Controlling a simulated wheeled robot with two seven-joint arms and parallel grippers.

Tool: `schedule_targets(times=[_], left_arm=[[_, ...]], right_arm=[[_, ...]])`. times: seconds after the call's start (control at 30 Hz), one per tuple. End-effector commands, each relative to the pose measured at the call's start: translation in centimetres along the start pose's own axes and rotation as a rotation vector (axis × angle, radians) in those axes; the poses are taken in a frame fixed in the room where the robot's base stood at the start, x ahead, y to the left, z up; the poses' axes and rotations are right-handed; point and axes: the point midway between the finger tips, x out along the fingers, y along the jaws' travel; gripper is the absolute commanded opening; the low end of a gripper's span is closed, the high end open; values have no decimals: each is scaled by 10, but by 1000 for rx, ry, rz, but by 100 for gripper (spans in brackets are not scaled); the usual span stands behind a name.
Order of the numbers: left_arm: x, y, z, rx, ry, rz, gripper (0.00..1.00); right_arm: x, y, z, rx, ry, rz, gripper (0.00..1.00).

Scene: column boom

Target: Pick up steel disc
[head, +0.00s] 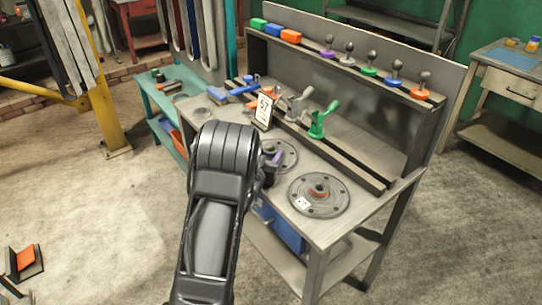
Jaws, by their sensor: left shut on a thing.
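A steel disc (318,196) with bolt holes, an orange-brown hub and a small white tag lies flat at the bench's front right. A second steel disc (284,152) lies behind it to the left, partly hidden by my left arm and gripper. My left gripper (270,166) is at the left edge of this second disc. It is shut on a small purple piece (275,156); its fingers hide most of it, and I cannot tell whether it belongs to the disc. My right gripper is not in view.
The grey bench (340,233) has a rail with a green lever (321,122), grey lever (296,105) and blue lever (243,88). A tag card (264,110) stands behind the gripper. A shelf above holds coloured blocks and knobs.

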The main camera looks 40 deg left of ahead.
Motion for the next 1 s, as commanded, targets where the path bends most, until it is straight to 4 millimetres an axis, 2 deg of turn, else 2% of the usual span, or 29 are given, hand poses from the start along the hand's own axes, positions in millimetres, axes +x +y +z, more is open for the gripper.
schedule_targets(times=[0.67, 1.0], left_arm=[[1, 0, -6, 0, 10, 0, 0], [-2, 0, -22, -1, 13, 0, 0]], right_arm=[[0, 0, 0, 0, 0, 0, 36], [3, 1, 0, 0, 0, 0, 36]])
